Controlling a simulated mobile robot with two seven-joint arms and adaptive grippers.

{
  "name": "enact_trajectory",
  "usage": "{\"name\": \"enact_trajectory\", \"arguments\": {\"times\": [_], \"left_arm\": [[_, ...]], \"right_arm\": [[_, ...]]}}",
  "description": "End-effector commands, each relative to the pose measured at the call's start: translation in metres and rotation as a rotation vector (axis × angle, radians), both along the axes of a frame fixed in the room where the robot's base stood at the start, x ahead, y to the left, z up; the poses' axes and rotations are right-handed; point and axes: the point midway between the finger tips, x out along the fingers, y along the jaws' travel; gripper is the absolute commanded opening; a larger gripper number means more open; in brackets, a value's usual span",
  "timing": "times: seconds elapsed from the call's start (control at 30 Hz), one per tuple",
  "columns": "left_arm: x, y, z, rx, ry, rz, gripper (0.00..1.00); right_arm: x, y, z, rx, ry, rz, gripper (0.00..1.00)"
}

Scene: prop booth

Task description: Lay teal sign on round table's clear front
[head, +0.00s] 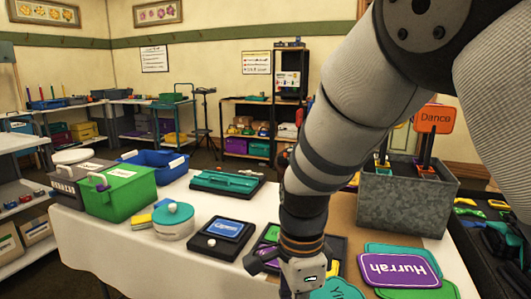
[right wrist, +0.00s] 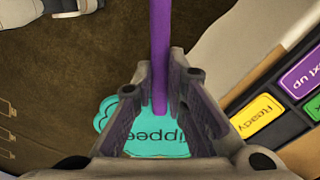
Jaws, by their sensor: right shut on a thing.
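My right gripper (right wrist: 161,92) is shut on the purple stick (right wrist: 161,40) of the teal sign (right wrist: 150,133), whose lettering shows as part of "Yippee". In the head view the teal sign (head: 338,290) shows only partly at the bottom edge, below my right wrist. In the wrist view brown carpet lies around the sign, so it appears to be held in front of the table edge. The white-clothed table (head: 95,235) carries many things; its outline is partly hidden, so I cannot tell whether it is round. My left gripper is not in view.
A black tray with signs (right wrist: 285,110) lies near the held sign. A purple "Hurrah" sign (head: 398,269) lies at right, before a grey metal bin (head: 405,200). A black box with a blue sign (head: 221,238) and a round teal tin (head: 173,222) stand left of my arm.

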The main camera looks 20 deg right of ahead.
Motion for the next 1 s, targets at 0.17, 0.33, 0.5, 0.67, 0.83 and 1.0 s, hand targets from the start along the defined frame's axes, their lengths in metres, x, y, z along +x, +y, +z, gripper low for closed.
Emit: {"name": "enact_trajectory", "arguments": {"times": [0.17, 0.33, 0.5, 0.67, 0.83, 1.0], "left_arm": [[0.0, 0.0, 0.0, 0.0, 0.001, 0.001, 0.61], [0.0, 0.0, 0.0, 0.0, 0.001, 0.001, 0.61], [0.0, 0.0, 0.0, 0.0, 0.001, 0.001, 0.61], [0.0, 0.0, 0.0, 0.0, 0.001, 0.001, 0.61], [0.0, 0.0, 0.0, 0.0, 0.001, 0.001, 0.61], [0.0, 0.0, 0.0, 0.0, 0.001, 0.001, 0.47]], "right_arm": [[-0.022, -0.004, -0.047, 0.022, 0.014, 0.439, 0.0], [-0.042, -0.008, -0.093, 0.038, 0.019, 0.894, 0.0], [-0.057, -0.011, -0.131, 0.052, 0.024, 1.272, 0.0], [-0.069, -0.014, -0.158, 0.06, 0.026, 1.553, 0.0], [-0.072, -0.015, -0.165, 0.06, 0.028, 1.638, 0.0], [-0.071, -0.015, -0.165, 0.059, 0.029, 1.634, 0.0]]}}
